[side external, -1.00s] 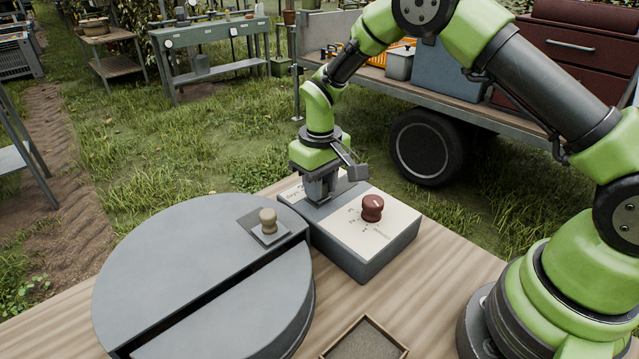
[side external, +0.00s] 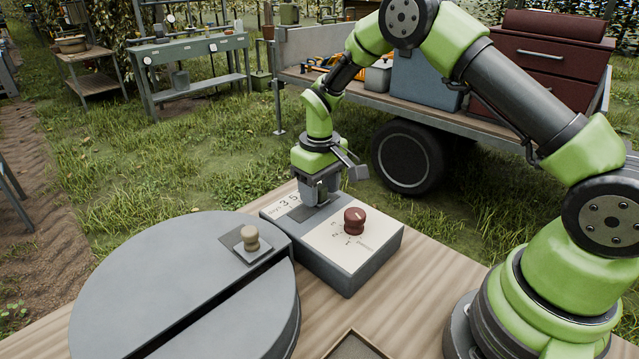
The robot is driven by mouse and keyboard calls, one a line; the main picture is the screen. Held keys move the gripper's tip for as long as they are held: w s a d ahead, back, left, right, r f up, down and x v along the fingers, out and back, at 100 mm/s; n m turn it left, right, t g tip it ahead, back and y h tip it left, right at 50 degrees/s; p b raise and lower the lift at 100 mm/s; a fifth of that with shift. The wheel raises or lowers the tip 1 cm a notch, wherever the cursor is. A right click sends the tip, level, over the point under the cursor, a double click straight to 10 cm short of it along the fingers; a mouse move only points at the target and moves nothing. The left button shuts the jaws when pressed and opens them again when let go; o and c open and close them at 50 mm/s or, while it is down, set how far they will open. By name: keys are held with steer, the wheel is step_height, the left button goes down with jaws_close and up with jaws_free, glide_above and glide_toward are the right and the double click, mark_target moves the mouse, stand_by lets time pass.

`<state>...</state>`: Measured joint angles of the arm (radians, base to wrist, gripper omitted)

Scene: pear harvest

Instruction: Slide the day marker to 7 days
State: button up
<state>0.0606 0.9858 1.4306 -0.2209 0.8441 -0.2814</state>
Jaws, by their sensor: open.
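A grey control box (side external: 345,272) with a cream top stands on the wooden table. Its far left part bears a printed day scale (side external: 284,206), where the figures 3 and 5 can be read; the rest of the scale is hidden behind my gripper. A dark strip (side external: 296,215) lies in the top just in front of the scale. I cannot make out the day marker; my gripper covers that area. My gripper (side external: 318,200) points down, low over the strip, with its jaws open. Whether its fingertips touch anything is hidden.
A dark red knob (side external: 354,221) stands on the box close to my gripper. To the left is a large round grey drum (side external: 150,275) with a slot and a small beige knob (side external: 250,238). A tray (side external: 352,345) shows at the front edge. A trailer (side external: 440,105) stands behind.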

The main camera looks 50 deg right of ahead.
step_height(320, 180, up, 9)
steer(key=shift+r, duration=0.45)
step_height(320, 180, up, 8)
steer(key=f+t, duration=0.1)
steer(key=t, duration=0.1)
glide_above(320, 187)
steer(key=s+a, duration=0.1)
steer(key=s, duration=0.3)
steer(key=s+a+r+m+t+y, duration=0.1)
steer(key=s+a+r+m+t, duration=0.1)
steer(key=s+r, duration=0.5)
steer(key=s+a+m+t+y, duration=0.1)
steer(key=s+a+m+t, duration=0.1)
steer(key=s, duration=1)
steer(key=shift+s+t, duration=0.25)
steer(key=shift+t, duration=0.35)
stand_by(1.9)
